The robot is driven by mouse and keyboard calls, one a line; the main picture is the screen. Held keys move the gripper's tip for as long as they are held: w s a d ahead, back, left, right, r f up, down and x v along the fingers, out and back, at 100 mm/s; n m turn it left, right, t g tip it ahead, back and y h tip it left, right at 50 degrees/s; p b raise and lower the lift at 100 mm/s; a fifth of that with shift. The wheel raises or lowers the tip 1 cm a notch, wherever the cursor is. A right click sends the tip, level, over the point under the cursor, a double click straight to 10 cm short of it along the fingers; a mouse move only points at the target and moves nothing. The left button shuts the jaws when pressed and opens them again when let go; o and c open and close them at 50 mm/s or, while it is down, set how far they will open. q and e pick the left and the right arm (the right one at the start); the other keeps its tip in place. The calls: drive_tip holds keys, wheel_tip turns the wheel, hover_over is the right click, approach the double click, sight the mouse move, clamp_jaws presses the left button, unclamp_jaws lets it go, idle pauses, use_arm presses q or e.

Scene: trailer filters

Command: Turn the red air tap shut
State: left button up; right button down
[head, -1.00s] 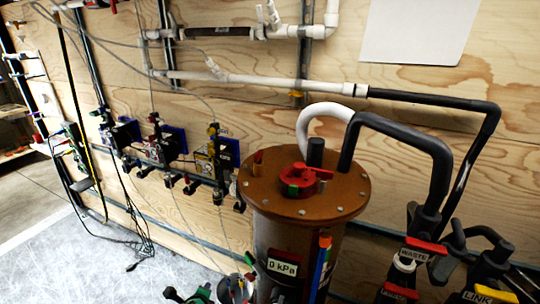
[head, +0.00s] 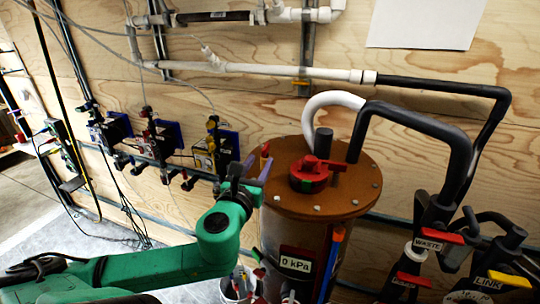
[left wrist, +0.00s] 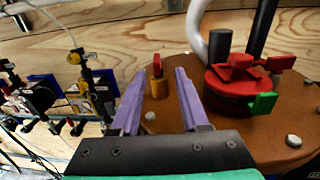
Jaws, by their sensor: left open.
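The small tap (head: 265,157) stands near the left edge of the brown tank lid (head: 343,196). In the left wrist view the tap (left wrist: 158,84) has a brass-yellow body and a narrow red handle standing upright. My left gripper (head: 258,166) is at the lid's left edge, beside the tap. In the left wrist view its two purple fingers (left wrist: 160,75) are open, with the tap seen in the gap between them. I cannot tell whether either finger touches it. My right gripper is not in view.
A larger red knob (head: 314,172) with a green tab sits mid-lid. White and black hoses (head: 415,118) rise behind it. Valves labelled WASTE (head: 430,246) and LINK stand right. Small wall devices (head: 165,140) are at left.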

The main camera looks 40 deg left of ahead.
sight(262, 153)
use_arm(q)
drive_tip(key=x, duration=0.2)
drive_tip(key=p+x, duration=0.1)
drive_tip(key=x, duration=0.2)
drive_tip(key=shift+a, duration=0.4)
drive_tip(key=x, duration=0.5)
drive_tip(key=shift+w+d+f, duration=0.1)
drive_tip(key=shift+w+d, duration=0.05)
drive_tip(key=shift+w, duration=0.1)
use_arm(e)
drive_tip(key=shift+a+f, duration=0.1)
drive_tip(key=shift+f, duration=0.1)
use_arm(q)
clamp_jaws()
